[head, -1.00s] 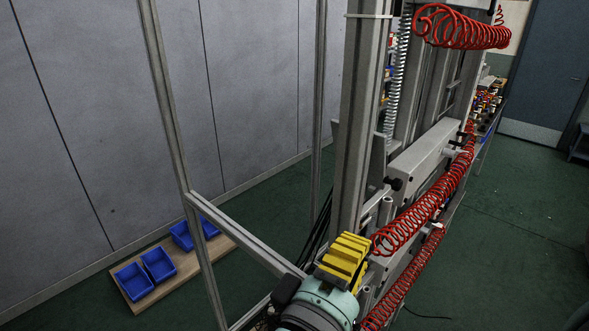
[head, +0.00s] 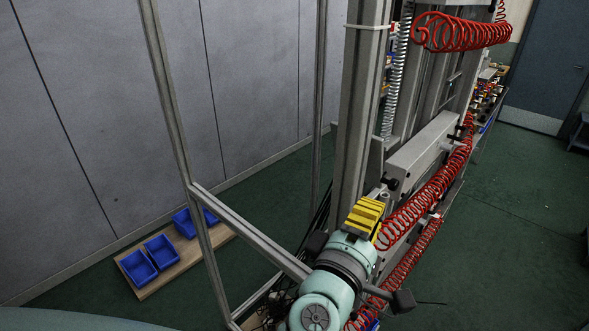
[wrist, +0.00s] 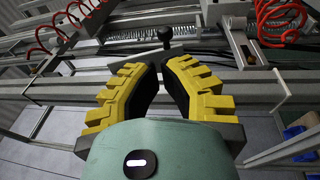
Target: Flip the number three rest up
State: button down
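My gripper (head: 366,214), with yellow ridged fingers, is at the lower end of the grey machine column, beside the red coiled hose. In the wrist view, my gripper (wrist: 160,70) has a narrow gap between its black inner pads and nothing held there. A black knob (wrist: 164,38) stands just beyond the fingertips, apart from them. A black knob (head: 389,184) also shows on the machine beside the grey beam in the head view. I see no number mark, so I cannot tell which part is the number three rest.
Red coiled hoses (head: 430,200) run along the machine close to my gripper. A metal frame post (head: 175,120) and crossbar (head: 250,232) stand to the left. Blue bins (head: 162,252) sit on a wooden board (head: 190,257). The green floor at right is largely clear.

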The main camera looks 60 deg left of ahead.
aim_at(388, 185)
jog(key=f+p+x, duration=0.1)
jog(key=p+x, duration=0.3)
jog(key=x, duration=0.2)
jog(key=shift+w+r, duration=0.25)
jog(key=shift+r, duration=0.3)
jog(key=shift+a+f, duration=0.1)
jog(key=shift+a, duration=0.05)
jog(key=shift+w+f+b, duration=0.1)
jog(key=shift+f+b, duration=0.05)
jog(key=shift+b, duration=0.3)
jog(key=t+y+b, duration=0.1)
jog(key=b, duration=0.2)
jog(key=shift+w+a+r, duration=0.1)
jog(key=shift+w+r, duration=0.2)
jog(key=shift+w, duration=0.1)
